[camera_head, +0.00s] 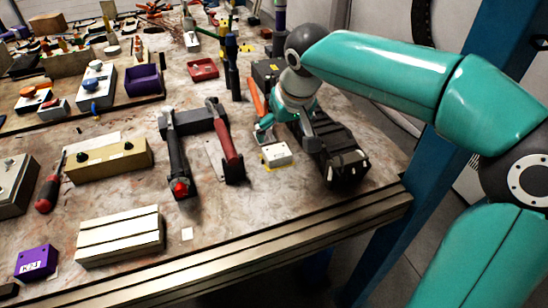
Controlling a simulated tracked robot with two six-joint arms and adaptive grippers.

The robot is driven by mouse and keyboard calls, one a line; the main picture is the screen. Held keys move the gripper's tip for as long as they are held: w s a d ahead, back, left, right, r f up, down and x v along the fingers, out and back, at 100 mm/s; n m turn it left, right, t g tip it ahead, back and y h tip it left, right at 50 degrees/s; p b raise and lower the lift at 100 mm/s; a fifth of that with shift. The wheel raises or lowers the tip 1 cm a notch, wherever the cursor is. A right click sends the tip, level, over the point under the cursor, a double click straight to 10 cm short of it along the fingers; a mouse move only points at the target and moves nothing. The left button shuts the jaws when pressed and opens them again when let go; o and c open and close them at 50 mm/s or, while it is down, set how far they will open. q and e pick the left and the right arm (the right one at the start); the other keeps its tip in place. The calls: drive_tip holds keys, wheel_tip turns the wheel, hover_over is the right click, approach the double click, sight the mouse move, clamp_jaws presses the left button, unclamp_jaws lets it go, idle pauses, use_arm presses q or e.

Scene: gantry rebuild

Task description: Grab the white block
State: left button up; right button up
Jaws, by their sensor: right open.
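A small white block (277,154) lies on the worktable, on or beside a yellow patch. My right gripper (286,138) is open, just behind and above this block, with its fingers to either side. I cannot tell whether a finger touches it. A larger cream-white block (121,236) with dark lines along it lies near the front left of the table, well away from the gripper. My left gripper is not in view.
A black ridged device (338,160) is close to the right of my gripper. A red-handled tool (228,148) and a dark clamp-like tool (177,155) lie to the left. The table's metal front edge (250,256) is near. Bare tabletop lies in front of the small block.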

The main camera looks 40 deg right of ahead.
sight(277, 151)
drive_tip(key=x, duration=0.3)
drive_tip(key=shift+f, duration=0.1)
drive_tip(key=shift+b+x, duration=0.4)
drive_tip(key=shift+x, duration=2.3)
drive_tip(key=shift+s+a, duration=0.1)
drive_tip(key=c, duration=1.3)
